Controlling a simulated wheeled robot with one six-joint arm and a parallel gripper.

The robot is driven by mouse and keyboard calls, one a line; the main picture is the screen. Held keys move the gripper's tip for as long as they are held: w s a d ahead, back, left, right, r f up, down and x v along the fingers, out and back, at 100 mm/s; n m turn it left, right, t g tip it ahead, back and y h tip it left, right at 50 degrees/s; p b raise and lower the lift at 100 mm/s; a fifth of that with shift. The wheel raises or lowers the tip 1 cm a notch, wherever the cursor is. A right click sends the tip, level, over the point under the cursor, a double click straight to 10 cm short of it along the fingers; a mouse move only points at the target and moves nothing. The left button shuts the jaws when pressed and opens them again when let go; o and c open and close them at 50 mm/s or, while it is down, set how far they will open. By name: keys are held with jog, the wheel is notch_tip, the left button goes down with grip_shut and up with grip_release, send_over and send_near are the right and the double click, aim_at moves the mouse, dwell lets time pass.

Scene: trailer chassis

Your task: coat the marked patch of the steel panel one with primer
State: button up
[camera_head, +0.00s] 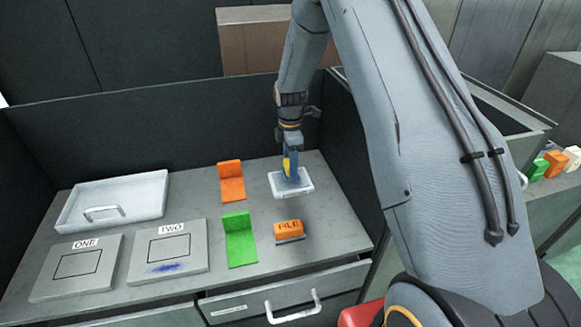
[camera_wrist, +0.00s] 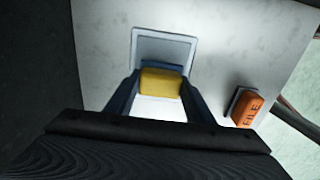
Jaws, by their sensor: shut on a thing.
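Steel panel one (camera_head: 104,271) lies flat at the front left of the bench, labelled ONE. Its marked patch (camera_head: 76,264) is a dark square outline with bare grey inside. My gripper (camera_head: 290,170) is shut on a yellow block (camera_head: 286,163), at the right of the bench and well away from the panel. In the wrist view the yellow block (camera_wrist: 161,83) sits between the two dark blue fingers. A small shallow pale tray (camera_head: 307,190) is directly below it; its grey rim (camera_wrist: 165,34) shows in the wrist view. I cannot tell whether block and tray touch.
Panel two (camera_head: 140,270) lies beside panel one, with a blue smear below its outline. A white handled tray (camera_head: 140,205) stands behind them. Orange (camera_head: 231,188) and green (camera_head: 241,248) brackets and an orange file block (camera_head: 288,229) stand nearby. Dark walls edge the bench; a drawer (camera_head: 245,308) is below.

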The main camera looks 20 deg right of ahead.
jog(key=shift+r+p, duration=0.85)
jog(key=shift+r, duration=1.25)
